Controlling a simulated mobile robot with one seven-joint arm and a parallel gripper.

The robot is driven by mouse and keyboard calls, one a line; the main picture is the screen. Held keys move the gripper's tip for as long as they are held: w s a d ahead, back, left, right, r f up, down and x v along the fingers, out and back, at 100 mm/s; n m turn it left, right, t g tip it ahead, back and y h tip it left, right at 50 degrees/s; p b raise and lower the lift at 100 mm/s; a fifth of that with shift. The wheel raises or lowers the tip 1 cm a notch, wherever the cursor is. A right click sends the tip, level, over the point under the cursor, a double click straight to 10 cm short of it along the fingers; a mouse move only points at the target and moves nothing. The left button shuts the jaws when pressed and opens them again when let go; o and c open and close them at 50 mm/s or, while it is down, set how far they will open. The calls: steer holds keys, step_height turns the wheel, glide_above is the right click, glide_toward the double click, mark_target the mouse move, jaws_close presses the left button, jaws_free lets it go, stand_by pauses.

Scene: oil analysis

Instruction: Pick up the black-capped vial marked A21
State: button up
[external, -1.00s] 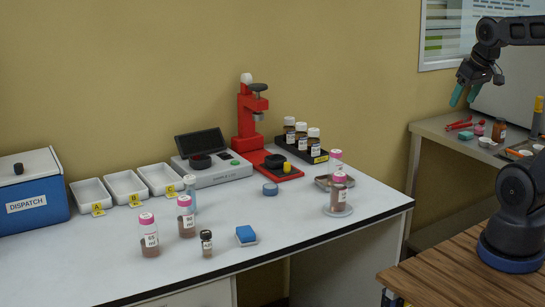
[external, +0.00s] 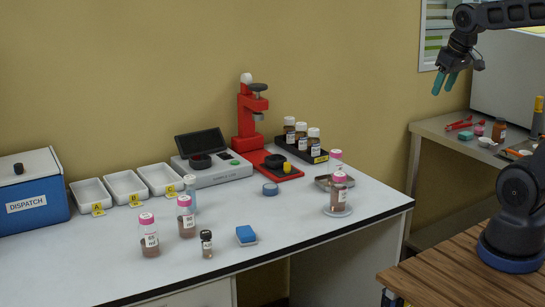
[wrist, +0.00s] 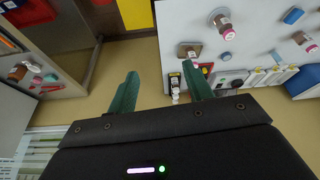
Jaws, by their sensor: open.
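The small black-capped vial (external: 206,244) stands upright near the front edge of the white table, with a white label too small to read. Pink-capped bottles (external: 149,236) and (external: 186,217) stand to its left, and a blue block (external: 246,235) lies to its right. My gripper (external: 443,84), with teal fingers, is open and empty, high up at the right, far from the vial. Its parted fingers also show in the wrist view (wrist: 160,75). I cannot make out the black-capped vial in the wrist view.
Another pink-capped bottle (external: 339,190) stands on a round dish near the table's right end. A red press (external: 250,120), a scale (external: 212,170), a black vial rack (external: 318,158) and white trays (external: 125,185) line the back. A gap separates this table from the side bench.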

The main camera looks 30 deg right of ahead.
steer(key=w+a+n+g, duration=0.1)
steer(key=w+a+n, duration=0.2)
steer(key=w+a, duration=0.7)
steer(key=w+a+n+g, duration=0.1)
steer(key=w+a+n, duration=0.2)
steer(key=w+a, duration=0.65)
steer(key=n+g, duration=0.2)
steer(key=n, duration=0.5)
glide_toward(206, 244)
steer(key=shift+w+d+r, duration=0.1)
steer(key=shift+w+d, duration=0.35)
steer(key=shift+w, duration=0.45)
steer(key=shift+s+a+f, duration=0.2)
steer(key=shift+a+f, duration=0.1)
steer(key=shift+f, duration=0.2)
steer(key=shift+d+f, duration=0.1)
steer(key=shift+f, duration=5.05)
steer(key=c, duration=1.1)
steer(key=shift+o, duration=0.2)
